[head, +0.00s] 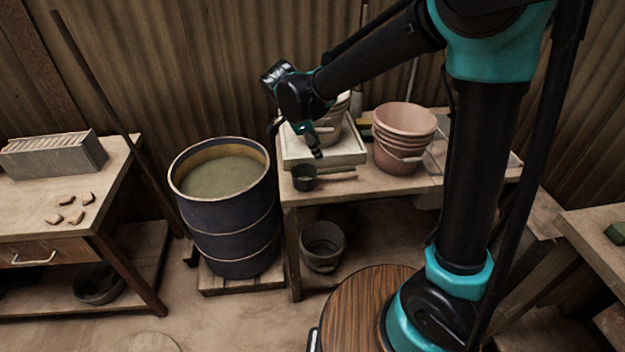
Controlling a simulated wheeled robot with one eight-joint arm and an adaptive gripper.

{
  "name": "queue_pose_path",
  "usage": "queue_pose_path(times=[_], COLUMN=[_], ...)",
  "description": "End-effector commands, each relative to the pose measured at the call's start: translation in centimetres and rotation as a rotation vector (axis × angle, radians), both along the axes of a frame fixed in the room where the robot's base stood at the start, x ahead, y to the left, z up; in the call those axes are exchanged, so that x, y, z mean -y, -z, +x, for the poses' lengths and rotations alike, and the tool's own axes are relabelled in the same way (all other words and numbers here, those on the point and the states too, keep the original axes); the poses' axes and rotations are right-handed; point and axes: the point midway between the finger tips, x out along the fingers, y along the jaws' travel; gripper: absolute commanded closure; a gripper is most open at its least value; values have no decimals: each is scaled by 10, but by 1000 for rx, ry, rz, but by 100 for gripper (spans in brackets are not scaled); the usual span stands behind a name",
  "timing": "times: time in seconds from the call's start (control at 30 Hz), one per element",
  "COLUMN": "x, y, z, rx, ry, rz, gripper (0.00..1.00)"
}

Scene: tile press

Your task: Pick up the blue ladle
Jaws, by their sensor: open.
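A small dark ladle (304,179) rests at the front left of the middle table, its handle pointing right. It looks dark green to black rather than clearly blue. It is the only ladle I can make out. I cannot tell whether the fingertips touch the ladle. My wrist hides part of the pots on the tray.
Stacked pinkish pots (404,122) stand right of the tray. A blue drum (228,222) of murky liquid stands left of the middle table. A dark bucket (323,246) is under it. A left table (40,212) holds a grey ribbed box (55,156) and several shards.

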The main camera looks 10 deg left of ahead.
Motion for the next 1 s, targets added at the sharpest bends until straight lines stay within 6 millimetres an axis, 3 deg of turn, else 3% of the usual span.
queue_pose_path(times=[0.33, 0.67, 1.0], x=[22, 30, 44], y=[61, 85, 123], z=[19, 27, 39], rx=[-1, -1, -1], ry=[1, 0, 0], rz=[1, 1, 1], gripper=[56, 56, 56])
